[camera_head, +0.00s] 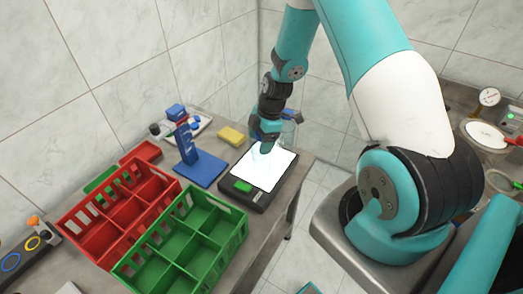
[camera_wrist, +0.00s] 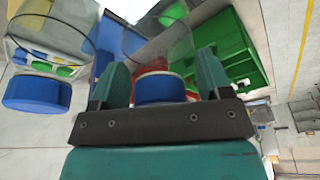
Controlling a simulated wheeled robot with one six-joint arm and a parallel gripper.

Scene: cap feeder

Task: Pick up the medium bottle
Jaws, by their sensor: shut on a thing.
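My gripper (camera_head: 266,136) points down over the back of a lit white panel; in the wrist view its two teal fingers (camera_wrist: 160,82) are shut on a clear bottle with a blue cap (camera_wrist: 159,88). The bottle's see-through body (camera_wrist: 168,50) extends beyond the fingers. In the head view the held bottle is mostly hidden by the gripper. Another clear bottle (camera_head: 288,132) with a blue cap stands just right of and behind the gripper; its blue cap (camera_wrist: 38,92) shows at the left of the wrist view, apart from the fingers. I cannot tell by size which bottle is the medium one.
The black-framed lit panel (camera_head: 230,197) lies on the table near its right edge. A green crate (camera_head: 243,222) and a red crate (camera_head: 64,222) stand at the front left. A blue stand (camera_head: 202,170) and a yellow block (camera_head: 232,136) are left of the gripper.

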